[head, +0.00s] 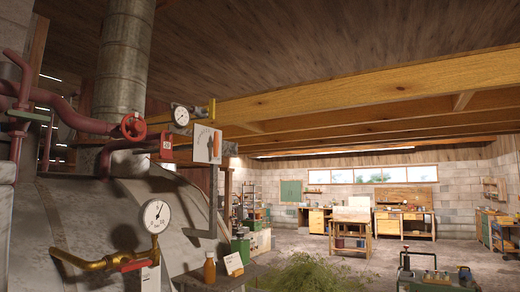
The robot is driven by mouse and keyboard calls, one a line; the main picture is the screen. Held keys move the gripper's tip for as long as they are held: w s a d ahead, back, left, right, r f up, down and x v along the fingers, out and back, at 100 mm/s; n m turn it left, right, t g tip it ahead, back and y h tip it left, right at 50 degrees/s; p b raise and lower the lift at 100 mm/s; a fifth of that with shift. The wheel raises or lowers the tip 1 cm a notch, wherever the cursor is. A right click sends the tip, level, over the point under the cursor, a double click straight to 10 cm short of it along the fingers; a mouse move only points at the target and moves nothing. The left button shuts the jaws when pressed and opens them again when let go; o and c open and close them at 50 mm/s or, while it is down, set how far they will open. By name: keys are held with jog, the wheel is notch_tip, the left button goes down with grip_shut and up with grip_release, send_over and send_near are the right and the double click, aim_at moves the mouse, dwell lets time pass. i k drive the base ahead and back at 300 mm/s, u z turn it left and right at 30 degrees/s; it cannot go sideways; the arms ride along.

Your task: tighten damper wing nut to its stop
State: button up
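A wide grey metal flue pipe (124,55) rises at the upper left above the still's large grey body (85,225). I cannot make out a damper wing nut on it with certainty. A small yellow fitting (211,109) sticks up right of a round white gauge (181,116), but the view is too small to tell what it is. A red handwheel (133,127) sits on a red pipe just right of the flue's lower part. My gripper does not show in this view.
A larger gauge (156,216) and brass pipe with red lever (135,265) stand out at lower left. A small side table (215,280) carries an amber bottle (210,268). Green cut herbs (312,272) lie on the floor. Workbenches (405,223) line the back; floor between is partly open.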

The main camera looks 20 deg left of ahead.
aim_at(235, 149)
jog(key=u, duration=0.3)
jog(key=i, duration=0.5)
jog(key=u, duration=0.45)
